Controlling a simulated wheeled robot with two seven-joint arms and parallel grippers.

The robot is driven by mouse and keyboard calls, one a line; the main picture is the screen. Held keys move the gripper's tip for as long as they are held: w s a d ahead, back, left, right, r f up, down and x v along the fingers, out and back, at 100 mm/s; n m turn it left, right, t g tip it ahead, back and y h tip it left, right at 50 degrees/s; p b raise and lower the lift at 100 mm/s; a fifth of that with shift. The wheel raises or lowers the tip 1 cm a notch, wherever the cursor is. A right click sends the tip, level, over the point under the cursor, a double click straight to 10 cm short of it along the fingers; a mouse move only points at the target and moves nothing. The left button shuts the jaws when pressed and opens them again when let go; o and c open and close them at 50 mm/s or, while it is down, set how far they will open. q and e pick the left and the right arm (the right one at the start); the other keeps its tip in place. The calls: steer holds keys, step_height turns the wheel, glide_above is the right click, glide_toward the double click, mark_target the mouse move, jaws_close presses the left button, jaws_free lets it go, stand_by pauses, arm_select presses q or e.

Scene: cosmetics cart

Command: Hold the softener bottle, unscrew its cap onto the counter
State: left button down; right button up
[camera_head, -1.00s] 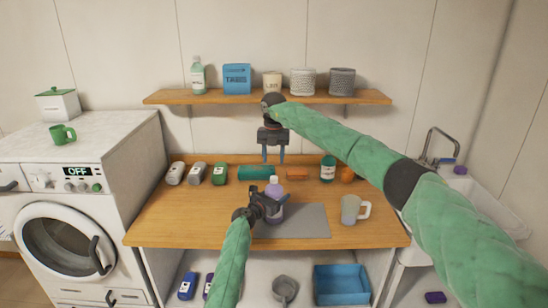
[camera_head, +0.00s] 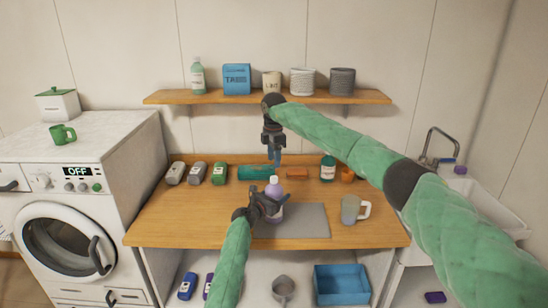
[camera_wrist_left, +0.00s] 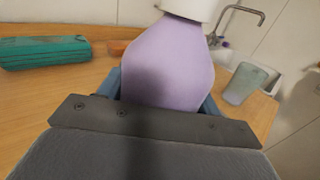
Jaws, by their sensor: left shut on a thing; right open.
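The softener bottle (camera_head: 275,189) is lilac with a pale cap (camera_head: 274,179) and stands upright at the left edge of the grey mat. My left gripper (camera_head: 272,207) is shut around its body from the left. In the left wrist view the lilac body (camera_wrist_left: 168,62) sits between the fingers, with the lower edge of a whitish cap (camera_wrist_left: 190,8) at the top. My right gripper (camera_head: 274,160) is open and empty, pointing down above the cap with a small gap. Its two fingers nearly overlap in the head view.
A grey mat (camera_head: 305,219) lies on the wooden counter (camera_head: 180,222), with a mug (camera_head: 350,210) to its right. A shelf (camera_head: 215,98) hangs above.

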mark_target(274, 178)
steer(key=shift+f, duration=3.95)
steer(key=shift+c, duration=0.4)
